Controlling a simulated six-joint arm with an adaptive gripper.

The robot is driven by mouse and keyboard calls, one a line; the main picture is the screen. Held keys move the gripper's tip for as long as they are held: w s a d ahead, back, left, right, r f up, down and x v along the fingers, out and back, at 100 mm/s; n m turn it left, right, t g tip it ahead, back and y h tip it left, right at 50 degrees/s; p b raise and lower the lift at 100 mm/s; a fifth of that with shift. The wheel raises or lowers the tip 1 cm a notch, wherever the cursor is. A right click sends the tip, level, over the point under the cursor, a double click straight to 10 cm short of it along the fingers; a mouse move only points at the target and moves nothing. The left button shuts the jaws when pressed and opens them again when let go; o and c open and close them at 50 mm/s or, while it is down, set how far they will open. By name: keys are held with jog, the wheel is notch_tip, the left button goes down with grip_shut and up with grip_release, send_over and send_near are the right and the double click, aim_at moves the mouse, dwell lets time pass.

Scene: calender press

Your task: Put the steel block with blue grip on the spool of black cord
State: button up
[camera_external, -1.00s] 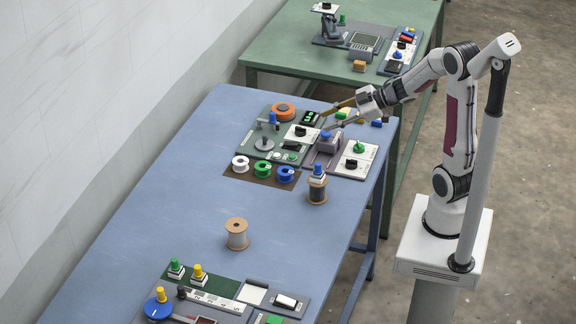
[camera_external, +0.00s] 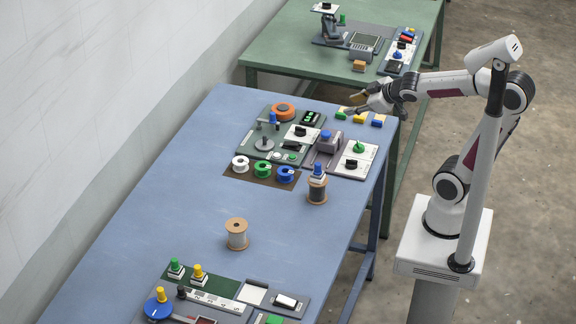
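The spool of black cord (camera_external: 317,193) stands upright near the right edge of the blue table, with tan flanges. The steel block with blue grip (camera_external: 318,171) sits on its top flange, with its blue knob up. My gripper (camera_external: 349,103) is open and empty. It is up at the far right corner of the blue table, well away from the spool and above a row of small coloured blocks.
Small green, yellow and blue blocks (camera_external: 359,118) lie below my gripper. The press panel (camera_external: 256,155) stands left of them, with white, green and blue spools (camera_external: 263,169) in front. A tan spool (camera_external: 237,234) stands alone nearer. The left table area is clear.

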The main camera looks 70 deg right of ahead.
jog(key=s+a+f+g+y, duration=0.3)
jog(key=s+a+f+y, duration=0.1)
jog(key=s+a, duration=1)
jog(key=shift+m+g, duration=0.3)
jog(key=shift+g, duration=0.1)
